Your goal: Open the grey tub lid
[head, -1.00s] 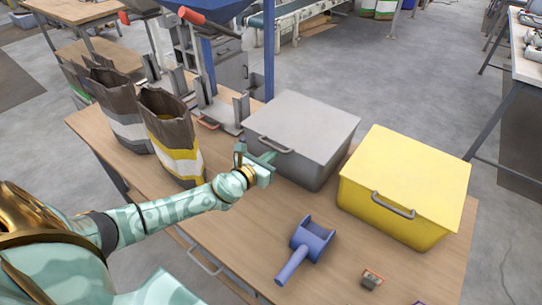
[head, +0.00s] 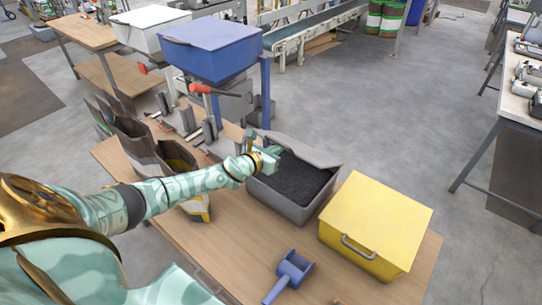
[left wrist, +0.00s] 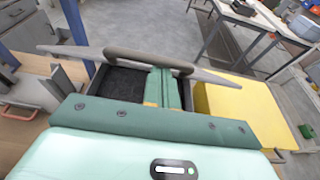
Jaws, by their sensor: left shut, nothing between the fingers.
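The grey tub (head: 285,204) stands on the table with its lid (head: 312,152) raised at a tilt, and dark granules (head: 296,180) show inside. My left gripper (head: 270,150) is at the lid's raised edge, shut and empty. In the left wrist view the lid (left wrist: 90,51) shows nearly edge-on with its dark handle (left wrist: 135,58) across the top. The shut fingers (left wrist: 165,88) reach up to the handle there and seem to touch or nearly touch it. My right gripper is not in view.
A closed yellow tub (head: 375,222) stands right of the grey one. A blue scoop (head: 290,272) lies in front. Open bags (head: 178,160) stand at the left, partly behind my arm. A blue hopper (head: 212,52) and red-handled levers (head: 200,89) rise behind.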

